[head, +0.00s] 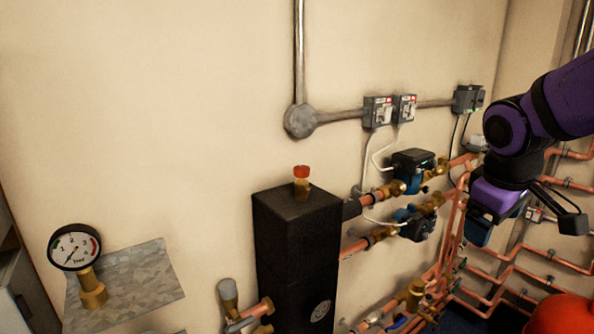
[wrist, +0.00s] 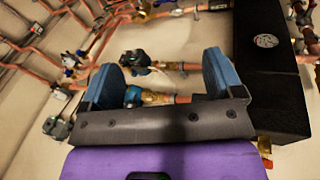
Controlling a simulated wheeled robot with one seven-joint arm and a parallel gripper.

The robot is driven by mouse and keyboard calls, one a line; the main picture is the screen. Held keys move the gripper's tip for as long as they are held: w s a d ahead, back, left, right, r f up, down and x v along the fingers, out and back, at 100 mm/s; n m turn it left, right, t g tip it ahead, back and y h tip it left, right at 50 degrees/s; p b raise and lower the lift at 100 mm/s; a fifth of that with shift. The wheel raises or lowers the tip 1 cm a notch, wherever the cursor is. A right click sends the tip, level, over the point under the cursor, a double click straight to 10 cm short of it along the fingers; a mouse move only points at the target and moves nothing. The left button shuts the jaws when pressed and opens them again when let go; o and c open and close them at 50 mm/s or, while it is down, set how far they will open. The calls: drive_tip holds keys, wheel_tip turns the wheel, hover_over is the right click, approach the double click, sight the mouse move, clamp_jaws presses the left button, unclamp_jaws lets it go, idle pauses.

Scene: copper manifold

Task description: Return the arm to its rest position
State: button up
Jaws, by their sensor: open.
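My purple and black arm reaches in from the right edge of the head view. My gripper (head: 525,222) hangs at its end in front of the copper pipework, on the right. In the wrist view my gripper (wrist: 160,75) shows two blue-padded fingers spread wide apart. Nothing is held between them. Behind the gap are a brass fitting (wrist: 155,98) and a copper pipe, which look apart from the fingers.
A black box-shaped manifold (head: 297,250) with a red-capped fitting (head: 301,180) stands mid-view. A pressure gauge (head: 75,247) stands on a metal shelf (head: 130,285) at left. Pumps (head: 412,160) and copper pipes (head: 480,275) crowd the right. A red rounded object (head: 562,315) is lower right.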

drive_tip(key=s+a+r+m+t+y, duration=0.1)
drive_tip(key=s+r+m, duration=0.1)
drive_tip(key=s, duration=0.4)
drive_tip(key=s+a+r+m+t+y, duration=0.1)
drive_tip(key=s+r+m, duration=0.2)
drive_tip(key=s, duration=0.4)
drive_tip(key=shift+s, duration=0.1)
idle(0.6)
